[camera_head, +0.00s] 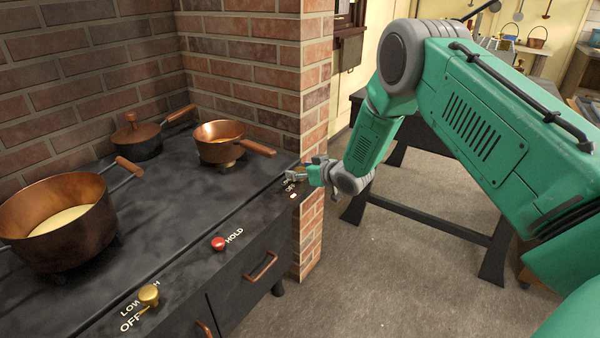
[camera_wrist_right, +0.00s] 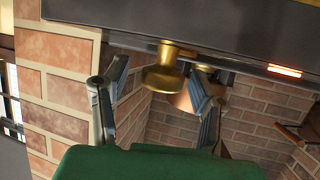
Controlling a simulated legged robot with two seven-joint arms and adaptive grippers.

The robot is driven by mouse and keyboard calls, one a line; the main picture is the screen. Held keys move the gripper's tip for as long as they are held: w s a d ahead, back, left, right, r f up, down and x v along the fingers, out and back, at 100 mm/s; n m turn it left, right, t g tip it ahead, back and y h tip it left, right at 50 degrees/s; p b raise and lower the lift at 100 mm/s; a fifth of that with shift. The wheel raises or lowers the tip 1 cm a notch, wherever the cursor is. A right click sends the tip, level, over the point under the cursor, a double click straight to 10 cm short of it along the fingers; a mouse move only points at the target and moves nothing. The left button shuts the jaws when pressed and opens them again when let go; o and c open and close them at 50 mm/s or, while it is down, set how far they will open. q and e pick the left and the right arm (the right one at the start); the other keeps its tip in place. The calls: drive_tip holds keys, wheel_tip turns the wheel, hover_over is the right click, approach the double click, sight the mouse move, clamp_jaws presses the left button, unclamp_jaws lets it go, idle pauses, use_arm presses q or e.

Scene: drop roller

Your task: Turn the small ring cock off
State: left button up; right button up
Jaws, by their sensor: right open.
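A brass knob (camera_wrist_right: 162,78) sits on the dark stove front in the right wrist view. It lies between the spread fingers of my right gripper (camera_wrist_right: 155,98), which is open, with a gap visible on the knob's left side. Whether the right finger touches it I cannot tell. In the head view my right gripper (camera_head: 314,174) is at the far right end of the stove's control strip, beside an OFF label (camera_head: 290,187), and mostly hides the knob there. A larger brass knob (camera_head: 149,294) with LOW, HIGH and OFF labels is nearer. My left gripper is not in view.
A red knob (camera_head: 218,244) marked HOLD is between the brass knobs. A small copper pan (camera_head: 220,130), a large copper pot (camera_head: 60,205) and a lidded dark pan (camera_head: 137,140) stand on the stove. A brick pillar (camera_head: 313,120) rises behind my gripper.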

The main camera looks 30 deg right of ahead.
clamp_jaws()
drive_tip(key=shift+d+r+n+y+p, duration=0.1)
drive_tip(key=shift+n+y+p, duration=0.25)
drive_tip(key=shift+n+y, duration=0.65)
drive_tip(key=shift+n+g+y, duration=0.7)
drive_tip(key=shift+n+y, duration=0.3)
drive_tip(key=shift+y, duration=0.2)
drive_tip(key=n+g+y+b, duration=0.1)
drive_tip(key=n+y, duration=0.1)
drive_tip(key=shift+n+g+y, duration=0.3)
drive_tip(key=shift+n+g+y+b, duration=0.3)
drive_tip(key=shift+n+g+b, duration=0.05)
drive_tip(key=shift+n+g, duration=0.05)
